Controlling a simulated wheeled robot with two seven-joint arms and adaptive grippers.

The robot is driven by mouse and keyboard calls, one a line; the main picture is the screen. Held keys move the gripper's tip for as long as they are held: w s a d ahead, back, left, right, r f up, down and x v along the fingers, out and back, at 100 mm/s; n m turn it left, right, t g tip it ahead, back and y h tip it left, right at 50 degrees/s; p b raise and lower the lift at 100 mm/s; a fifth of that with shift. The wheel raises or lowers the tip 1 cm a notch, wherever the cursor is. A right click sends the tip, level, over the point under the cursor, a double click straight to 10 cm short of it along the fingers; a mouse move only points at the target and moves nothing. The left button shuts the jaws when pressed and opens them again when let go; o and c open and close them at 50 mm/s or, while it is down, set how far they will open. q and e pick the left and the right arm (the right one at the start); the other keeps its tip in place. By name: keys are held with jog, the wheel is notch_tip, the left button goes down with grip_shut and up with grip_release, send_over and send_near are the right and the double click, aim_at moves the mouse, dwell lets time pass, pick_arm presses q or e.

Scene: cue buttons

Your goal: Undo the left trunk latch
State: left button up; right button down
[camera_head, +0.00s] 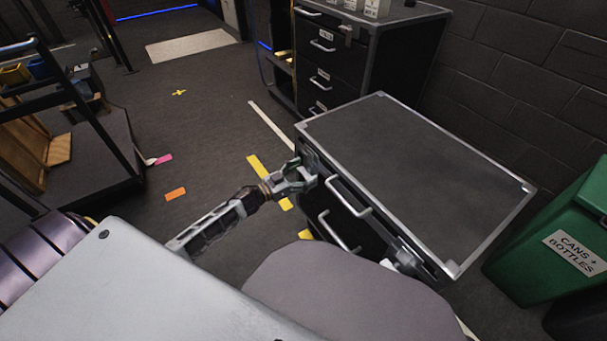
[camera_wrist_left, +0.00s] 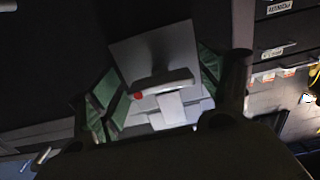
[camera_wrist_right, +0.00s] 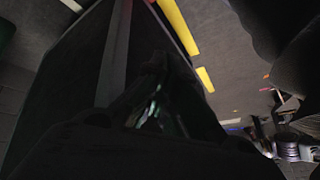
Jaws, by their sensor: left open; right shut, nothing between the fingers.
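The trunk (camera_head: 415,170) is a dark case with metal edges, its lid down, on the right side of the head view. My left gripper (camera_head: 302,176) is at the left end of its front side. In the left wrist view, the left latch (camera_wrist_left: 180,43) shows as a grey plate with a crosswise lever and a red dot. The open fingers of my left gripper (camera_wrist_left: 159,88) stand on both sides of the lever; I cannot tell whether they touch it. My right gripper (camera_wrist_right: 152,80) is dark and shut, near the right end of the trunk front.
Two pale handles (camera_head: 348,196) stick out from the trunk front, right of my left gripper. A green bin (camera_head: 560,240) stands at the right. A dark drawer cabinet (camera_head: 335,60) stands behind the trunk.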

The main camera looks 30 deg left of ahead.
pick_arm(q)
grip_shut()
dwell(0.6)
